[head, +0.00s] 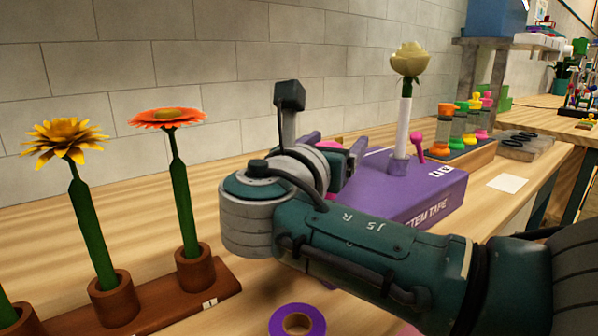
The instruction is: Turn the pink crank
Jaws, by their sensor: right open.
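A purple stem tape box (435,190) stands on the wooden table. A pink handle (416,140) stands upright on its top, beside a light purple holder with a white-wrapped stem and a cream flower (410,62). A second pink part (334,142) shows just past my right gripper; I cannot tell which pink part is the crank, or whether they join. My right gripper (335,150) is open at the box's left end, largely hidden by my own wrist. Whether it touches anything cannot be seen. My left gripper is out of view.
A brown rack (150,312) with a yellow flower (65,137) and an orange flower (167,118) stands at left. A purple tape roll (297,322) lies in front. Colourful spools (446,124) stand behind the box at right. A brick wall closes the back.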

